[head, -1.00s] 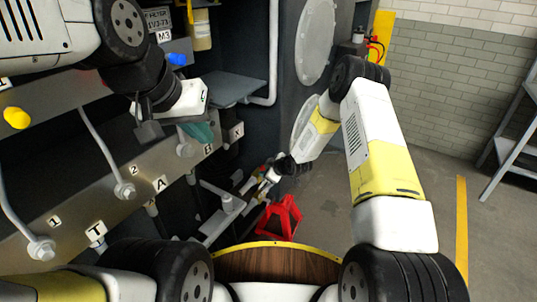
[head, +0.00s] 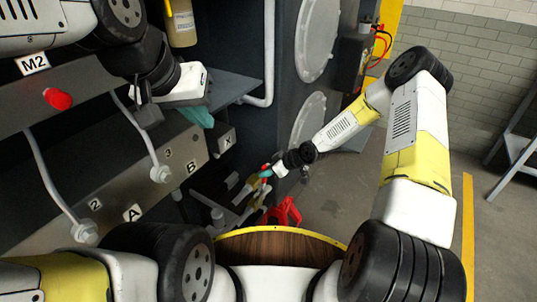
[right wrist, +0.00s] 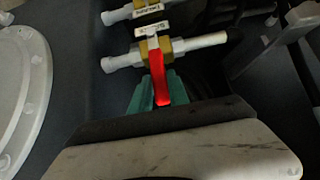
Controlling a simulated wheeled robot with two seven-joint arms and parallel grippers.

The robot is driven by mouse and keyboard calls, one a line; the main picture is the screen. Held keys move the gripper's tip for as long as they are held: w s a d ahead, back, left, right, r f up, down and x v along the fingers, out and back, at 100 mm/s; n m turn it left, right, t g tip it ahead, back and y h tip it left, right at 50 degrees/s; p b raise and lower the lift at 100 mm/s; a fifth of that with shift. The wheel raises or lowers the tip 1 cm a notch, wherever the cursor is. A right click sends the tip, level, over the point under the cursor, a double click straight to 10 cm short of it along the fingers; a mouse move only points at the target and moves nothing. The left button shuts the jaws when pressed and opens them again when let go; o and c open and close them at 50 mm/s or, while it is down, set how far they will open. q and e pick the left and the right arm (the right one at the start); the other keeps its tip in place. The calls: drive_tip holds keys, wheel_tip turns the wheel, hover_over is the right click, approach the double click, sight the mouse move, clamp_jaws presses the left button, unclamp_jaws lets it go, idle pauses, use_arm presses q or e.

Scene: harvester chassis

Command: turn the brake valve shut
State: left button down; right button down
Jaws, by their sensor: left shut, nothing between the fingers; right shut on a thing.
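A valve with a brass body (right wrist: 148,50) sits on a pale pipe in the right wrist view. Its red lever (right wrist: 158,80) stands across the pipe, pointing toward my wrist. My right gripper (right wrist: 155,88) is shut on this red lever, with teal fingers on both sides of it. In the head view my right gripper (head: 266,172) is small and low beside the chassis, at the valve pipes (head: 240,190). A white label is on the valve, too small to read surely. My left gripper (head: 200,116) is shut and empty in front of the upper panel.
A second labelled valve (right wrist: 150,8) lies just beyond the held one. A round white cover (right wrist: 22,95) is at the left of the wrist view. A red stand (head: 284,212) is on the floor below my right gripper. Open floor (head: 335,205) lies to the right.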

drive_tip(key=shift+w, duration=0.1)
drive_tip(key=c, duration=1.3)
unclamp_jaws()
drive_tip(key=shift+o, duration=0.2)
drive_tip(key=v, duration=0.7)
drive_tip(key=shift+d+r, duration=0.2)
drive_tip(key=shift+d, duration=0.1)
